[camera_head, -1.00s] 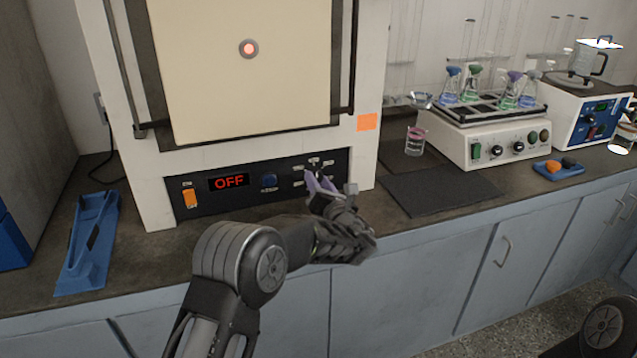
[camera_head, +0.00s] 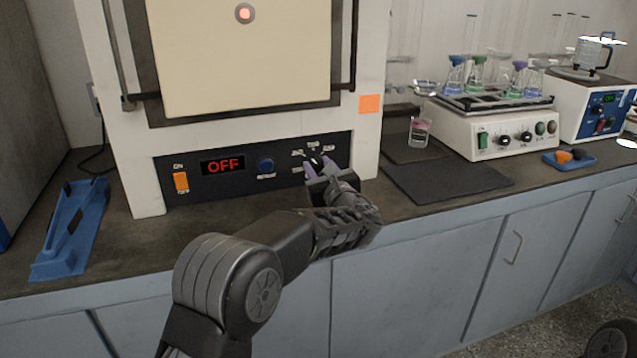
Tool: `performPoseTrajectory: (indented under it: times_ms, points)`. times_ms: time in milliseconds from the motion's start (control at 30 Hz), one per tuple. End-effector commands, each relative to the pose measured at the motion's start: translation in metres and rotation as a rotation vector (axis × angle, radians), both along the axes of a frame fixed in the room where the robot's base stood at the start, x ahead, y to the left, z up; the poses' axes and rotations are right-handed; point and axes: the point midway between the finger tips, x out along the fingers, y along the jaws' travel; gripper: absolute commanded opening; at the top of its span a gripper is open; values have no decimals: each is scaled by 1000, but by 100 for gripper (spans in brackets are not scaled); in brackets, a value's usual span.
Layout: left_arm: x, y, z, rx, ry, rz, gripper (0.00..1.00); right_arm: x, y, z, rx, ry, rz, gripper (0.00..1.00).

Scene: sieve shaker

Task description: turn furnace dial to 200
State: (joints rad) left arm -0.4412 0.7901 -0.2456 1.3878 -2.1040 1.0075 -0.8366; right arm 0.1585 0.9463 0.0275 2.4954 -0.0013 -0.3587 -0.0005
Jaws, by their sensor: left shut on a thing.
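The furnace (camera_head: 367,60) is a large white box with a cream door and a glowing orange-red indicator. Its black control panel (camera_head: 215,187) carries a red display (camera_head: 223,166) reading OFF, an orange switch (camera_head: 181,181) and a blue button (camera_head: 266,166). The dial (camera_head: 315,161), with small labels around it, is at the panel's right end and mostly hidden by my gripper. The dial's exact setting cannot be read. My right gripper is out of view.
A shaker (camera_head: 465,132) with several flasks stands to the right, beside a pink-marked beaker (camera_head: 419,132) and a dark mat (camera_head: 450,183). A blue tray (camera_head: 569,160) lies further right. A blue holder (camera_head: 70,232) lies on the counter at left.

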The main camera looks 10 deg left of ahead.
Motion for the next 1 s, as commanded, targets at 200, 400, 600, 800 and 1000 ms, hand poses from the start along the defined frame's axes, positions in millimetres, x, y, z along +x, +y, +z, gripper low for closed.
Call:
performPoseTrajectory:
  times_ms: [200, 400, 600, 800, 1000]
  points:
    - [0, -1, -7, -176, -113, -2, 0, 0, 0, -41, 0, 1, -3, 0]
    - [0, -1, -7, -336, -214, -2, 0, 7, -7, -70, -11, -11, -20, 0]
    - [0, -2, -6, -496, -316, -2, 0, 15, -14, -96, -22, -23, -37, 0]
    - [1, -1, -6, -658, -417, -2, 0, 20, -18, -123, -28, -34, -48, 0]
    - [1, -2, -5, -818, -518, -1, 0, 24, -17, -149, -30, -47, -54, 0]
